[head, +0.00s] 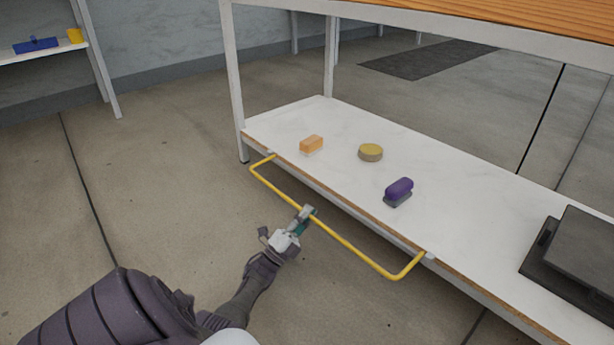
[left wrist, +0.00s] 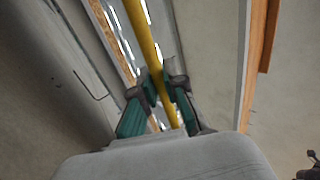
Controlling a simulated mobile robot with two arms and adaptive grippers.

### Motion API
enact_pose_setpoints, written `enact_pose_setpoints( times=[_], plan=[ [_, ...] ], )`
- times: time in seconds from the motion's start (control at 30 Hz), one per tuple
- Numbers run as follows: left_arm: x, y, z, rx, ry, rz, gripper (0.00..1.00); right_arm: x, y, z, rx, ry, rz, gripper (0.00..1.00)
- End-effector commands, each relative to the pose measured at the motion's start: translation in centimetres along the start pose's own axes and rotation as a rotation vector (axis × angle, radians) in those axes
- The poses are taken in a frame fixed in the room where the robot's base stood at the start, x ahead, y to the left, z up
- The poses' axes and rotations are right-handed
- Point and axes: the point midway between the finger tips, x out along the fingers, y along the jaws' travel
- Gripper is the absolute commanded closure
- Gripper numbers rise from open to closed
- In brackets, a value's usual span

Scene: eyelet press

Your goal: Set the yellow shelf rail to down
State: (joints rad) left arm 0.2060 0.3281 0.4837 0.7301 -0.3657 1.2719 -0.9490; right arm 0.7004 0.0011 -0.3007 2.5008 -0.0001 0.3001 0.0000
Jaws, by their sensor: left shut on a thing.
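The yellow shelf rail (head: 345,242) is a thin bar with bent ends, hinged at the front edge of the white lower shelf (head: 335,140). In the head view it sticks out in front of the shelf edge, somewhat below it. My left gripper (head: 306,214) is shut on the rail left of the middle of its long bar. In the left wrist view the rail (left wrist: 147,45) runs between the two green and grey fingers of the left gripper (left wrist: 160,88). My right gripper is in neither view.
On the shelf are an orange and white block (head: 311,145), a round yellow-topped thing (head: 371,152), a purple brush-like thing (head: 398,191) and a dark flat box (head: 575,255). A wooden tabletop (head: 500,18) is above. The floor in front is clear.

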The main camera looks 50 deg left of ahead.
Motion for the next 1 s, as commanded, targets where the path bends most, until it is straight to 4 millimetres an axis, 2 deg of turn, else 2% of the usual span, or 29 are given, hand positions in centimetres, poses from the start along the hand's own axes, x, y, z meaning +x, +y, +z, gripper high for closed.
enact_pose_setpoints(
  times=[0.37,0.4,0.57,1.0],
  plan=[
    [0.48,-0.05,0.14,0.002,-0.001,-0.004,1.0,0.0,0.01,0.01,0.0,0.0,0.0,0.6],
    [0.48,-0.06,0.14,0.002,-0.001,-0.004,0.88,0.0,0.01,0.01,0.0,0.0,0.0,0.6],
    [0.36,-0.05,0.1,0.002,-0.001,-0.004,0.63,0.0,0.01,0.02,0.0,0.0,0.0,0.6],
    [0.54,-0.52,0.07,0.001,0.0,-0.004,0.63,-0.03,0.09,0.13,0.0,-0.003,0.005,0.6]
  ],
)
